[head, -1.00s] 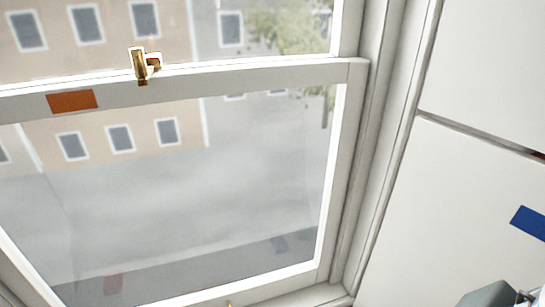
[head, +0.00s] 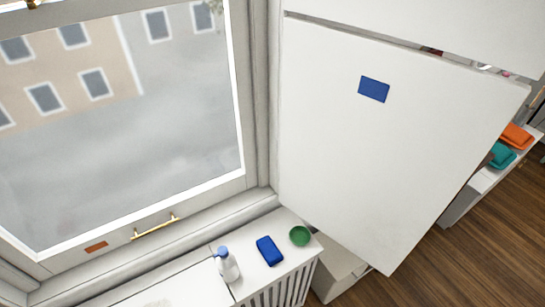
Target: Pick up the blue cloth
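A small blue folded item (head: 269,250), which looks like the blue cloth, lies on the white slatted cover (head: 200,283) below the window. A white spray bottle with a blue top (head: 227,264) stands to its left. A round green thing (head: 299,236) lies to its right. A flat blue rectangle (head: 374,89) is on the large white panel (head: 390,150) above; I cannot tell if it is cloth. Neither of my grippers is in view.
A window (head: 120,130) with a brass handle (head: 154,226) and an orange patch (head: 96,247) fills the left. Orange (head: 516,135) and teal (head: 502,155) items lie on a white surface at the right. Bare wooden floor (head: 480,245) shows at lower right.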

